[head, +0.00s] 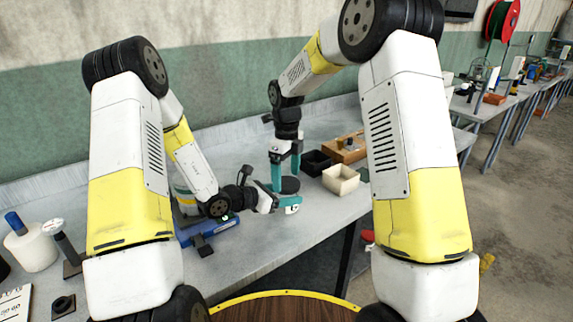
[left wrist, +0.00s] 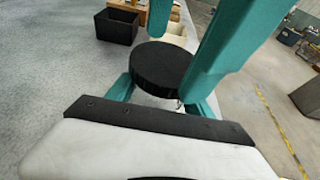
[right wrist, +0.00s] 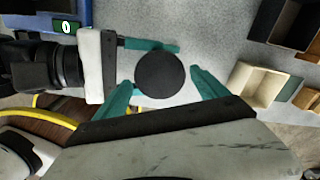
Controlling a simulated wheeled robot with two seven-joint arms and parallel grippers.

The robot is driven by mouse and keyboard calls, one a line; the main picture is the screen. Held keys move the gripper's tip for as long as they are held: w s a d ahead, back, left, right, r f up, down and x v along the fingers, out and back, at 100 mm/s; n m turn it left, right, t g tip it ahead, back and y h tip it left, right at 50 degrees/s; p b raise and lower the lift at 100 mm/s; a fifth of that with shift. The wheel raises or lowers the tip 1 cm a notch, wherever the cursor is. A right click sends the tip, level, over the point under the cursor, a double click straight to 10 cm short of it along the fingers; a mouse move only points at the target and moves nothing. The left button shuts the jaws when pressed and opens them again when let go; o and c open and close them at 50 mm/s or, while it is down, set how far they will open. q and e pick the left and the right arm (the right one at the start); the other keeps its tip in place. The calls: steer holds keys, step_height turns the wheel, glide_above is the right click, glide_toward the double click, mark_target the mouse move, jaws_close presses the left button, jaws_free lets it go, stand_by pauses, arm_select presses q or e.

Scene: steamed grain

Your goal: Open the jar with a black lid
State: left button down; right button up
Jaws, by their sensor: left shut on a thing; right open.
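The jar's round black lid (head: 289,185) shows near the table's front edge; it also shows in the left wrist view (left wrist: 162,68) and right wrist view (right wrist: 159,75). The jar body is mostly hidden below the lid and between the fingers. My left gripper (head: 275,201) comes in level from the left and is shut on the jar under the lid. My right gripper (head: 284,176) points down from above. Its teal fingers are open, one on each side of the lid, with a visible gap in the right wrist view (right wrist: 160,88).
A black box (head: 315,163), a cream box (head: 341,181) and a wooden tray (head: 352,153) stand close to the right. A blue scale (head: 218,232) lies left, under my left arm. A white container (head: 31,250) stands far left. The table's front edge is close.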

steer(key=shift+f, duration=0.75)
steer(key=c, duration=1.2)
steer(key=o, duration=1.5)
steer(key=shift+r, duration=2.3)
arm_select(q)
steer(key=shift+c, duration=1.5)
jaws_free()
